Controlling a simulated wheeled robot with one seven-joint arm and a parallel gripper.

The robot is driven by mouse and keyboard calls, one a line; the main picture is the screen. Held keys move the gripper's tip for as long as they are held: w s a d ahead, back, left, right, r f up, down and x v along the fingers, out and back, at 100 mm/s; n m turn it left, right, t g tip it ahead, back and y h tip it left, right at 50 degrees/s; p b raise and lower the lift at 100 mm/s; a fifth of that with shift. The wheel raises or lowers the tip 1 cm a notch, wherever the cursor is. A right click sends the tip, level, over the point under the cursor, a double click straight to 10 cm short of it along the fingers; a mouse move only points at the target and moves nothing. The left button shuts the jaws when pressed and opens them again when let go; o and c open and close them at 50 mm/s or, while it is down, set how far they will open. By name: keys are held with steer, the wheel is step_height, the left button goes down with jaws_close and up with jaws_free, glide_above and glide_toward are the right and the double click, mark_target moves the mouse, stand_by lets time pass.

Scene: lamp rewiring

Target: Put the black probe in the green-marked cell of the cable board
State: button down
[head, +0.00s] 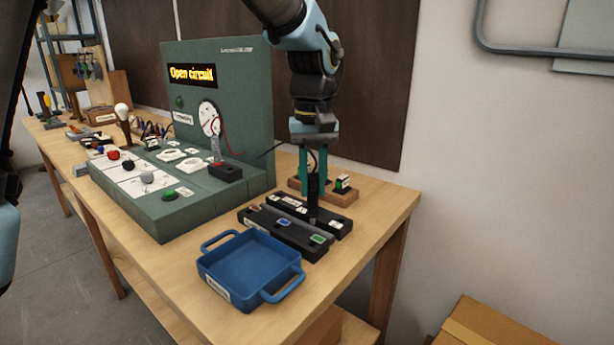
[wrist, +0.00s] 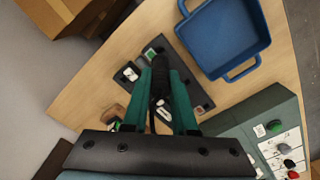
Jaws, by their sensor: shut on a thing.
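My gripper (head: 313,190) hangs upright over the right part of the table, its teal fingers shut on the black probe (head: 313,206). The probe points down. The cable board (head: 276,232) is a long black strip with coloured marks; its green mark (head: 318,239) is at the right end. The probe's lower end shows just behind that mark; I cannot tell whether it touches anything. In the wrist view the probe (wrist: 160,84) lies between the fingers, and the green mark (wrist: 150,54) shows just beyond them.
A blue tray (head: 246,262) stands in front of the board. A second black strip (head: 337,230) with white labels lies behind it. A wooden block (head: 340,198) with a green-marked piece is farther back. A green test panel (head: 245,120) reading "Open circuit" stands at left.

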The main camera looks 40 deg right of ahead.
mark_target(313, 213)
steer(key=shift+f+b, duration=2)
steer(key=shift+f, duration=1.05)
steer(key=shift+f, duration=0.5)
steer(key=c, duration=0.6)
jaws_free()
